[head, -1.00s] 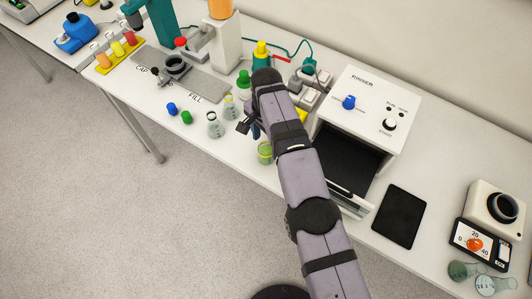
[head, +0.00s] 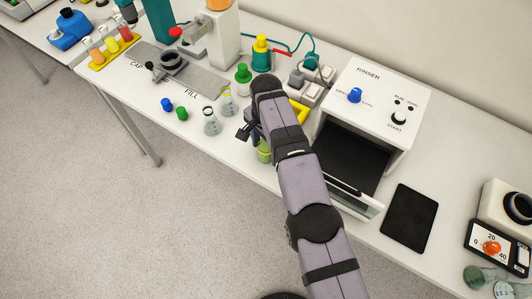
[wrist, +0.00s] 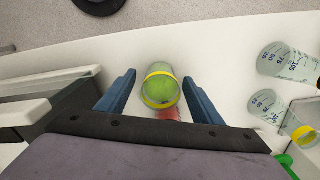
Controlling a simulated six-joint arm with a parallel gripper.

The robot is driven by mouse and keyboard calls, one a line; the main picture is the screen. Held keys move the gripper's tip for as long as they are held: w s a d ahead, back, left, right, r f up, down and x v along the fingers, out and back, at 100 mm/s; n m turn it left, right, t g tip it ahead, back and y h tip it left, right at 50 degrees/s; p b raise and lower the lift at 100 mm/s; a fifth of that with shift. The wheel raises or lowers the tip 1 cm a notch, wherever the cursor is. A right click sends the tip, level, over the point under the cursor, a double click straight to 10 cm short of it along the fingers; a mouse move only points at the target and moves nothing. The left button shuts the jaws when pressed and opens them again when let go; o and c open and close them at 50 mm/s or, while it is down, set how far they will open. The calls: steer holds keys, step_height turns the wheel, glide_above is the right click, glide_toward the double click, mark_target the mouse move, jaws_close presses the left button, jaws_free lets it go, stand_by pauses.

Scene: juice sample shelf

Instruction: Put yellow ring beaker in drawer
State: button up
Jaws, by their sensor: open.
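The yellow ring beaker (head: 264,151) stands near the table's front edge, partly hidden by my arm in the head view. In the wrist view the beaker (wrist: 161,86) shows green contents and a yellow band, and lies between my two blue fingers. My gripper (wrist: 159,78) is open, with a gap between each finger and the beaker. My gripper is largely hidden by my arm in the head view (head: 249,133). The rinser's drawer (head: 358,197) is pulled open, and its dark inside appears empty where visible. The drawer is to the right of the beaker.
Two other beakers (head: 211,124) (head: 228,103) stand left of my gripper, and one has a yellow band. Blue and green caps (head: 167,105) lie farther left. The rinser (head: 377,103) stands behind the drawer. A black pad (head: 410,218) lies right of the drawer.

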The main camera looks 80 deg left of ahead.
mark_target(266, 145)
steer(key=shift+c, duration=0.7)
steer(key=c, duration=1.1)
steer(key=shift+o, duration=0.2)
steer(key=shift+r, duration=0.1)
steer(key=shift+r+p, duration=0.45)
steer(key=shift+r, duration=0.95)
step_height(266, 145, up, 3)
steer(key=p, duration=0.4)
steer(key=shift+f+p, duration=0.1)
steer(key=shift+p, duration=0.25)
step_height(266, 145, up, 4)
steer(key=p, duration=0.4)
steer(key=shift+p, duration=0.35)
